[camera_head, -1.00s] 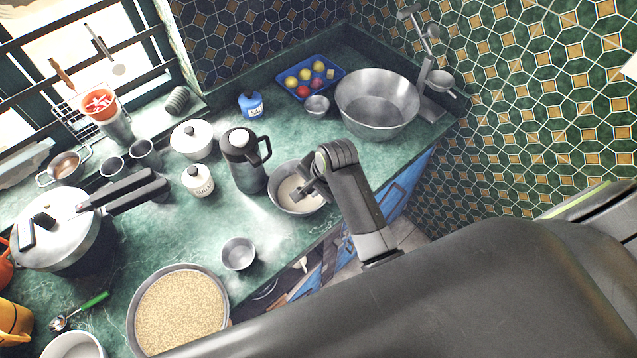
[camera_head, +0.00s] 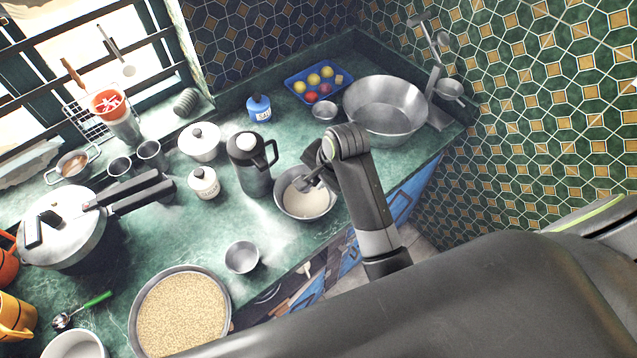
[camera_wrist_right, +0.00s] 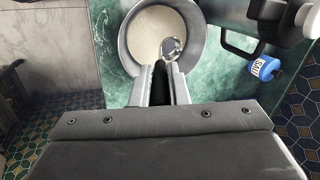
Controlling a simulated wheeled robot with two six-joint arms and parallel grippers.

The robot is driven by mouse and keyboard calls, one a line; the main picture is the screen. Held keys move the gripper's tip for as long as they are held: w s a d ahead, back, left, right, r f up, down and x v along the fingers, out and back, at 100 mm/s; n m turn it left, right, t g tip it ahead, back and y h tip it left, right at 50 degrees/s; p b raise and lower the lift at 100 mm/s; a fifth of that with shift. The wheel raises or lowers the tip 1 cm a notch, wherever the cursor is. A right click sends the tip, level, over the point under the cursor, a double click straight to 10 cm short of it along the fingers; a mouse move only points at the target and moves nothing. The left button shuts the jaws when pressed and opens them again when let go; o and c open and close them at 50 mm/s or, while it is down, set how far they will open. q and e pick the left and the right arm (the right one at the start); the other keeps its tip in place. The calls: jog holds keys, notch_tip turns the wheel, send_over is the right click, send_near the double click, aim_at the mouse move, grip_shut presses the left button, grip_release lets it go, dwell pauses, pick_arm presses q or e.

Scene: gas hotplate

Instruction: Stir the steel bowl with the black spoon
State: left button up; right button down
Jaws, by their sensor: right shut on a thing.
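The steel bowl (camera_head: 291,211) stands near the counter's front edge and holds a pale, creamy content; it also shows in the right wrist view (camera_wrist_right: 126,45). My right gripper (camera_head: 314,183) is over the bowl's far right side, partly hidden by its own wrist. In the right wrist view the gripper (camera_wrist_right: 160,82) is shut on the black handle of the spoon (camera_wrist_right: 172,48). The spoon's shiny head lies over or in the pale content near the rim; I cannot tell how deep it is. My left gripper is not in view.
A dark flask (camera_head: 250,165) stands close behind the bowl on the left. A small steel cup (camera_head: 242,257) and a large pan of grain (camera_head: 222,335) are at the front left. A big steel basin (camera_head: 385,108) and a blue tray (camera_head: 291,83) stand farther back.

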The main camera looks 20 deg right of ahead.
jog(key=shift+r, duration=0.3)
jog(key=shift+r, duration=2.5)
